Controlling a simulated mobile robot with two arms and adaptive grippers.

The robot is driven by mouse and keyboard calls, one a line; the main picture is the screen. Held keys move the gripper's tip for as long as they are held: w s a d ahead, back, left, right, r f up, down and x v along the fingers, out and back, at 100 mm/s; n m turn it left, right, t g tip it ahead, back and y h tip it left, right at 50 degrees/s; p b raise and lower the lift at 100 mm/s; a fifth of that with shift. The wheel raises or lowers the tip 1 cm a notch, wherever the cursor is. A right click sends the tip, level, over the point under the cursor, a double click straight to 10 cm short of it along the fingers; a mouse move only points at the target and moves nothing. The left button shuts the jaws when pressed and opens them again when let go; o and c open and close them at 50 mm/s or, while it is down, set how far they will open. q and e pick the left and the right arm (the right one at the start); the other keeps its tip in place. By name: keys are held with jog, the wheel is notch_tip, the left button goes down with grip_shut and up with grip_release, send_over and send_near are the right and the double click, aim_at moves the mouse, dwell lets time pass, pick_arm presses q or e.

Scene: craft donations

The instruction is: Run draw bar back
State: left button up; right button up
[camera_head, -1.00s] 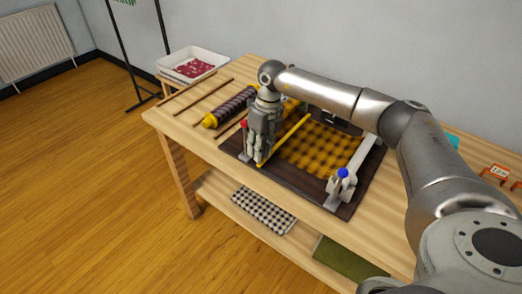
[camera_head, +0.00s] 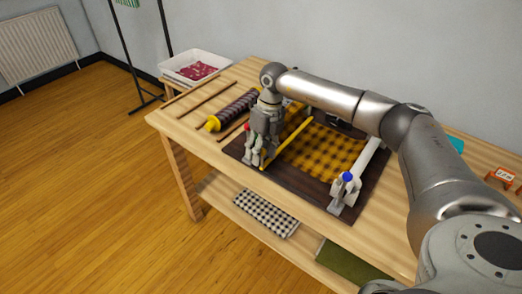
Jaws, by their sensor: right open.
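A dark board (camera_head: 310,192) lies on the wooden table with a yellow and black checked cloth (camera_head: 324,150) on it. A thin yellow bar (camera_head: 290,142) lies slantwise along the cloth's left edge; I take it to be the draw bar. My right gripper (camera_head: 257,162) points down at the bar's near end, beside the red knob (camera_head: 247,128). Its jaws are open. I cannot tell whether a finger touches the bar. A blue knob (camera_head: 347,177) tops a white fitting at the board's near right corner. My arm hides part of the board's far side. My left gripper is out of view.
A dark patterned roll with yellow ends (camera_head: 236,106) and thin brown sticks (camera_head: 206,99) lie left of the board. A white tray (camera_head: 188,80) stands behind. An orange-framed card (camera_head: 501,176) is at right. Folded checked cloth (camera_head: 265,213) lies on the lower shelf.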

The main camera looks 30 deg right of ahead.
notch_tip(320, 180, up, 12)
jog(key=d, duration=0.2)
jog(key=shift+w+d, duration=0.15)
jog(key=shift+w, duration=0.05)
jog(key=shift+f, duration=0.2)
dwell(0.4)
